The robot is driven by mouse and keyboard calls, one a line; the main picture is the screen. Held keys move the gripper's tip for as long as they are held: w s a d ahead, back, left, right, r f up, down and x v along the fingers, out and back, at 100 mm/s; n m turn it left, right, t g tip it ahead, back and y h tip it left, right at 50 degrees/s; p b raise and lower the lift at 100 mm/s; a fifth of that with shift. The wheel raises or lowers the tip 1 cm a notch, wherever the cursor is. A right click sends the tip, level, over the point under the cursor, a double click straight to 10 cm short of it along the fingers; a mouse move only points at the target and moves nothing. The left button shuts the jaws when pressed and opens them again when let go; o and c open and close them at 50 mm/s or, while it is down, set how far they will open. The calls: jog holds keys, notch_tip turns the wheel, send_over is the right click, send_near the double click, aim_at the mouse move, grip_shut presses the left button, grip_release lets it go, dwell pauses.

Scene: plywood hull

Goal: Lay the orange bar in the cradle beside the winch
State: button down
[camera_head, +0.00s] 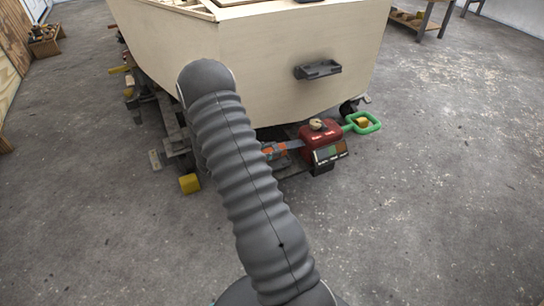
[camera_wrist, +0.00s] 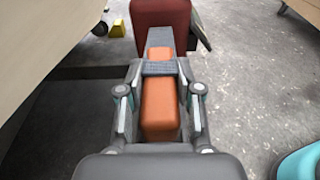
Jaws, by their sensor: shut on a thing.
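My gripper (camera_wrist: 160,98) is shut on the orange bar (camera_wrist: 158,112), with one finger on each side. The bar points away from me toward the red winch (camera_wrist: 161,14), and a dark grey band crosses it near its middle. A grey strip runs between the bar's far end and the winch. In the head view, part of the orange bar (camera_head: 269,152) shows just right of my arm, left of the red winch (camera_head: 314,140). My arm hides most of the gripper there. I cannot make out the cradle for certain, nor whether the bar touches it.
The plywood hull (camera_head: 275,60) rises behind the winch, with a dark grey bracket (camera_head: 318,69) on its face. A green handle (camera_head: 374,123) sits right of the winch. A yellow block (camera_head: 189,183) is at the lower left.

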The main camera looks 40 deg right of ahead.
jog(key=shift+f, duration=1.4)
jog(key=shift+f, duration=0.1)
jog(key=shift+f+b, duration=0.15)
jog(key=shift+b, duration=0.15)
jog(key=c, duration=0.8)
grip_release()
jog(key=shift+o, duration=0.2)
jog(key=shift+r, duration=0.3)
jog(key=v, duration=1.2)
jog(key=shift+p, duration=0.35)
